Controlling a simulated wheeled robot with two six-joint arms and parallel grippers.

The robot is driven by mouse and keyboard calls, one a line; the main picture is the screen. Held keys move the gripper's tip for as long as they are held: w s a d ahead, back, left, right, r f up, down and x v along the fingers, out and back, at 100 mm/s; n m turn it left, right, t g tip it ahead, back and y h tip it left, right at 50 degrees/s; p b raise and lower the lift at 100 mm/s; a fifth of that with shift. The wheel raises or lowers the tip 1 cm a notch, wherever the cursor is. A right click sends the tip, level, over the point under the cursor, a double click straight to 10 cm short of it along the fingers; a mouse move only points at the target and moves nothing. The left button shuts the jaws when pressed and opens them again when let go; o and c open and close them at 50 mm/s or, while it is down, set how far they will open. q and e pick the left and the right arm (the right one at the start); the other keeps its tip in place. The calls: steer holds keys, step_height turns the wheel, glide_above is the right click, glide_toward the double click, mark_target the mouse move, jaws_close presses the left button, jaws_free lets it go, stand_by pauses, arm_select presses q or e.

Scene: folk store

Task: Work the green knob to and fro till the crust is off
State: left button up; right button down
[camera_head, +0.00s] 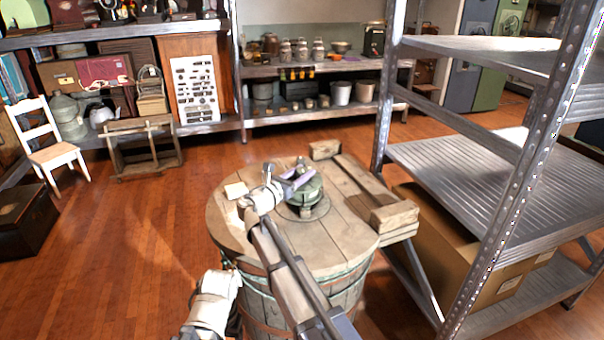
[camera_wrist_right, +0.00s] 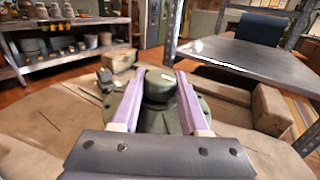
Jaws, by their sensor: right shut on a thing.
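The green knob (camera_head: 306,191) stands on a round greenish base on top of a wooden barrel (camera_head: 345,245). In the right wrist view the knob (camera_wrist_right: 158,85) sits between two pale purple fingers, with its darker, worn base (camera_wrist_right: 150,120) below. My right gripper (camera_head: 292,180) is shut on the knob, one finger on each side. Its wrist and arm hide part of the barrel top. I cannot make out the crust clearly. My left gripper's fingers do not show.
A small pale block (camera_head: 236,190) lies on the barrel top, left of the knob. Wooden planks and blocks (camera_head: 394,215) lie on its right side. A metal shelf rack (camera_head: 470,170) stands close on the right. Floor is open to the left, before a white chair (camera_head: 52,150).

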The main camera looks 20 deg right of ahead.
mark_target(298, 175)
stand_by(0.4)
steer(key=shift+c, duration=2.1)
jaws_free()
steer(key=v, duration=0.7)
steer(key=shift+s+a, duration=0.2)
steer(key=shift+a, duration=0.1)
